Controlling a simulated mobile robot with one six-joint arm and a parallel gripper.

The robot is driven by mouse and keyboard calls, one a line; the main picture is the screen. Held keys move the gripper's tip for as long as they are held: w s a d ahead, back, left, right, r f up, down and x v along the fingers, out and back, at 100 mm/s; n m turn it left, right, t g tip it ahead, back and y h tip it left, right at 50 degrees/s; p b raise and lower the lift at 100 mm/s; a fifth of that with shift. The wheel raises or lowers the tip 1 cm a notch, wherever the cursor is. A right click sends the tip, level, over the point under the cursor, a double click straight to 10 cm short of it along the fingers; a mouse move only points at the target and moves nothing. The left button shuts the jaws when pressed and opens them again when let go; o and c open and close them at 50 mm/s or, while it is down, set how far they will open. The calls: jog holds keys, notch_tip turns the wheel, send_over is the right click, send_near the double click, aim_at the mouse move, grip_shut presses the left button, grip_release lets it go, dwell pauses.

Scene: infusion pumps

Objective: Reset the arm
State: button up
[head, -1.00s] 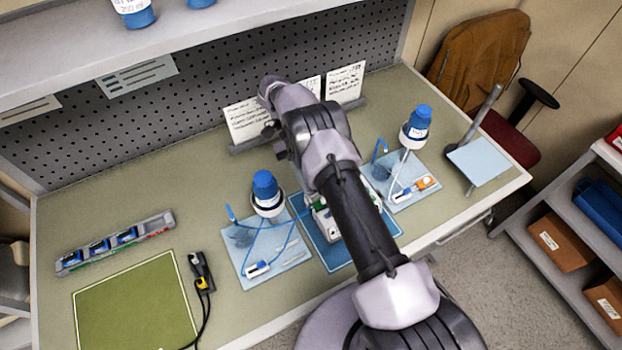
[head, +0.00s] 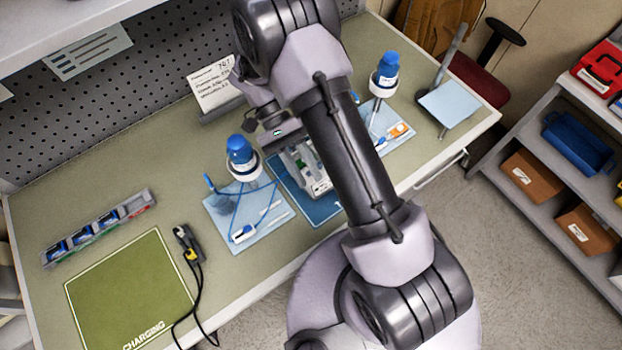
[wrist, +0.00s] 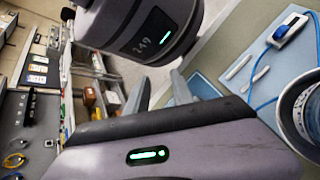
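My arm reaches over the bench in the head view, bent at the elbow, with its wrist end hanging above the middle mat. My gripper shows in the wrist view (wrist: 158,90), its two grey fingers apart with nothing seen between them. In the head view its fingers cannot be made out clearly. A white and green device (head: 316,180), likely a pump, sits on the dark blue mat (head: 318,209) beside and partly behind my arm. I cannot tell from these frames how far my gripper is from it.
A blue-capped bottle (head: 241,160) stands over a light blue mat (head: 226,216) with tubing. Another bottle (head: 385,74) stands right of my arm. A rack (head: 100,229), green charging mat (head: 128,290) and black cable (head: 190,247) lie left. A shelf unit (head: 500,184) stands right.

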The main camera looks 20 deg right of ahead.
jog(key=s, duration=0.2)
jog(key=shift+s+d+r, duration=0.1)
jog(key=shift+s+d, duration=0.05)
jog(key=shift+s, duration=0.2)
